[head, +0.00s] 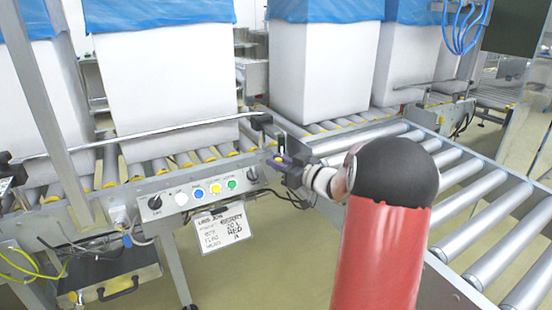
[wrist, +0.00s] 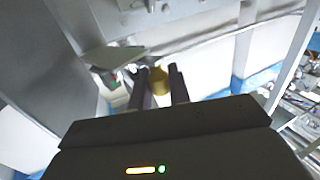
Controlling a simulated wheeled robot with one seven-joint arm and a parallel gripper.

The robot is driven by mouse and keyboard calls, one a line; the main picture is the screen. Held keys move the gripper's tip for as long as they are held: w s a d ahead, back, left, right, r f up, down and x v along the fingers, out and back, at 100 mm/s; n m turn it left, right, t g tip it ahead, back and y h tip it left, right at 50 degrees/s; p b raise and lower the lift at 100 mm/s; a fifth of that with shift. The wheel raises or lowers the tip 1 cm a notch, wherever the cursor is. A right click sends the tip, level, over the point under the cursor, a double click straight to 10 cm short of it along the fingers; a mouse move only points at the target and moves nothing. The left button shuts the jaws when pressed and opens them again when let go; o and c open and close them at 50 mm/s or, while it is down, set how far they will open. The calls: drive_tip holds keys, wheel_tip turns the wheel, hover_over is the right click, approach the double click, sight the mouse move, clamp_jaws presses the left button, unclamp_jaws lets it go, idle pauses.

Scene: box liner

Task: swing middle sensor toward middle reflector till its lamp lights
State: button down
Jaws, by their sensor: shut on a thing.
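My gripper (head: 281,159) is at the end of the conveyor frame, right of the button panel. In the wrist view its two dark fingers (wrist: 162,88) stand either side of a small yellow-olive piece (wrist: 159,78), and the gripper is shut on it. This piece seems to be the middle sensor, but its body is mostly hidden by the fingers. A small green and red spot (wrist: 116,78) shows left of the fingers; I cannot tell whether it is a lit lamp. I cannot make out the middle reflector in either view.
A panel (head: 205,190) with coloured buttons and a hanging label sheet (head: 222,227) are left of my gripper. Tall white boxes with blue liners (head: 160,80) stand on rollers behind. A metal rail (head: 150,133) runs above the panel. A roller conveyor (head: 480,190) extends right.

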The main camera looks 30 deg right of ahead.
drive_tip(key=c, duration=1.4)
unclamp_jaws()
drive_tip(key=shift+o, duration=0.2)
